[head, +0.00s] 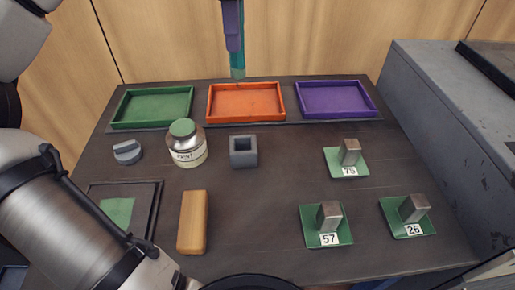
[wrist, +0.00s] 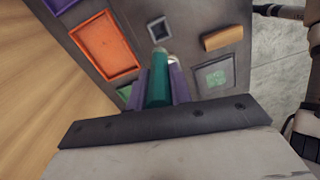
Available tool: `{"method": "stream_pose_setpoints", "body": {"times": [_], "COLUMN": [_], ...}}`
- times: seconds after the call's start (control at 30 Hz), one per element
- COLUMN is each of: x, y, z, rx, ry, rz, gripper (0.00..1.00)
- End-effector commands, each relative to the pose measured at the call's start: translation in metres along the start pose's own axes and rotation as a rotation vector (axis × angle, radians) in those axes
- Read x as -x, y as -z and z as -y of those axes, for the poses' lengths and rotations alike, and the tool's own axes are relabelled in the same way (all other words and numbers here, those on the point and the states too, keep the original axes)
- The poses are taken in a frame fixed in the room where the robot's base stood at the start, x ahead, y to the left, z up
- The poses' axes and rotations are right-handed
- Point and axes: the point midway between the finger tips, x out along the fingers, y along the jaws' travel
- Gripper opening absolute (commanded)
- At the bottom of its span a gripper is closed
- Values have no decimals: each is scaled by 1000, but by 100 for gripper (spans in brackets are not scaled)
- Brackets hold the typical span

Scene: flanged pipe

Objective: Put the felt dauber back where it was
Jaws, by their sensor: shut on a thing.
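The felt dauber (head: 238,72) is a teal rod, held upright above the back of the table in the head view. My gripper (head: 233,42), with purple fingers, is shut on it. In the wrist view the dauber (wrist: 157,88) sits between the two fingers, its paler end pointing away from the camera. It appears clear of the table. A grey square block with an open hole (head: 243,160) stands on the table nearer the front than the dauber. It also shows in the wrist view (wrist: 151,22). A paint jar with a green lid (head: 188,150) stands left of this block.
Green (head: 118,119), orange (head: 212,113) and purple (head: 303,106) trays line the back edge. A wooden block (head: 192,222), a dark frame (head: 155,205) and a grey knob-like piece (head: 127,152) lie at left. Numbered green plates with metal blocks (head: 329,216) stand at right. The centre is clear.

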Motion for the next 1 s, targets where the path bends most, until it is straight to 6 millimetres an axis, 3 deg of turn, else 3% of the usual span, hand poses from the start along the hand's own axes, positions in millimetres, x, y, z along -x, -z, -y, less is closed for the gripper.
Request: {"method": "stream_pose_setpoints", "body": {"times": [0.17,0.6,1.0], "x": [-26,-136,-176], "y": [-1,-1,-1], "z": [0,1,1], "rx": [-22,-18,-16], "ry": [4,4,3], "rz": [2,1,1], "gripper": [0,0,0]}}
